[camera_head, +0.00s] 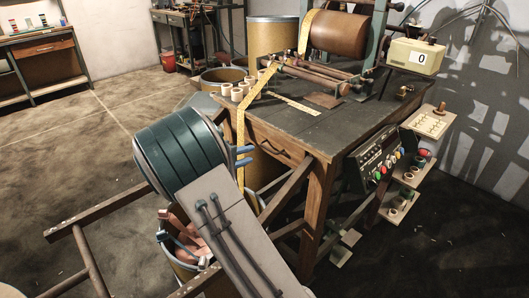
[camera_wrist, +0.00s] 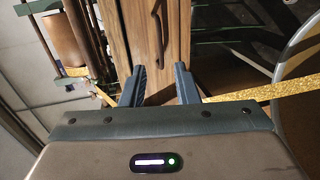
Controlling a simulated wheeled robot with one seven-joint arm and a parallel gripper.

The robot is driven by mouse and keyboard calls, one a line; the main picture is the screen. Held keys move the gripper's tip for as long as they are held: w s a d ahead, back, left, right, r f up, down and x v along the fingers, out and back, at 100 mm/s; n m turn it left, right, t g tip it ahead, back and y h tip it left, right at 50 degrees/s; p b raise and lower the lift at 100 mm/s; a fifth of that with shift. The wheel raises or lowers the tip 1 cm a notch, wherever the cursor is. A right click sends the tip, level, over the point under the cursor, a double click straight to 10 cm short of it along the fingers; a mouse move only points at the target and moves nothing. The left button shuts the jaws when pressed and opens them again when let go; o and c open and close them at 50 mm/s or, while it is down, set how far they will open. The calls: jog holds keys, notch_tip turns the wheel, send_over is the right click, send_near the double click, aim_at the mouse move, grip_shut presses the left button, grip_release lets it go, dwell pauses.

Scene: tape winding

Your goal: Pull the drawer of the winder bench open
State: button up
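The winder bench (camera_head: 330,131) stands right of centre in the head view, with a dark top and wooden legs. Its wooden drawer (camera_head: 262,142) is in the front below the top and looks flush, so shut. A dark bar handle (camera_head: 284,154) is on the drawer front. In the wrist view the drawer front (camera_wrist: 135,30) lies ahead, with the handle (camera_wrist: 159,35) beyond and between the lines of the fingers. My gripper (camera_head: 244,156) is left of the handle, apart from it. In the wrist view my gripper (camera_wrist: 161,68) is open and empty.
A yellow measuring tape (camera_head: 241,125) hangs over the bench edge close to my gripper and crosses the wrist view (camera_wrist: 265,91). Several small spools (camera_head: 238,94) stand by the bench corner. A copper-coloured drum (camera_head: 338,34) is on top. A control box (camera_head: 377,162) hangs right.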

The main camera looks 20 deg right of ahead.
jog(key=x, duration=0.8)
jog(key=shift+b, duration=0.4)
jog(key=shift+c, duration=0.3)
grip_shut()
